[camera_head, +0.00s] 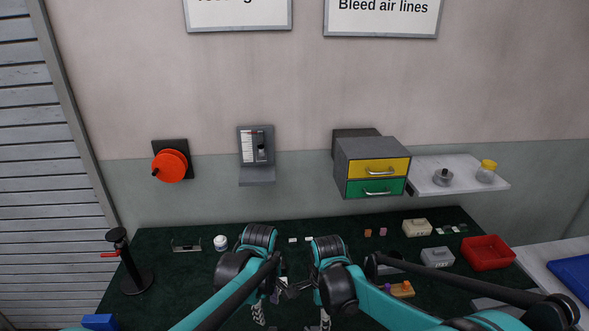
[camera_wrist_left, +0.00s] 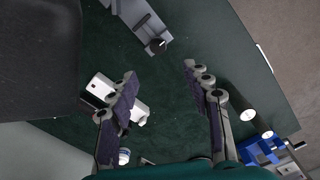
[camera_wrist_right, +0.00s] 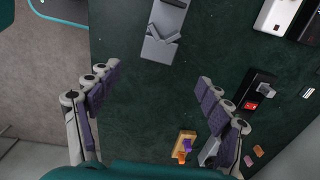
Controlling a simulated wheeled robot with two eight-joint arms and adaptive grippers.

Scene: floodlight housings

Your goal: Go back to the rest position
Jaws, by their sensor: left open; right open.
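My left gripper (camera_wrist_left: 160,78) is open in the left wrist view, its two padded fingers apart with green mat between them. My right gripper (camera_wrist_right: 158,78) is open in the right wrist view, also with bare mat between its fingers. Neither holds anything. In the head view both arms reach in from the bottom over the dark green table (camera_head: 180,290), hands side by side near the middle. The arms partly hide the fingers and the table behind them.
A red bin (camera_head: 487,252), a grey box (camera_head: 437,257) and a cream box (camera_head: 417,227) stand right. A wooden block with coloured pegs (camera_wrist_right: 185,147) lies near the right gripper. A dark post (camera_head: 130,265) stands left. Drawers (camera_head: 372,165) and a shelf (camera_head: 458,172) are on the wall.

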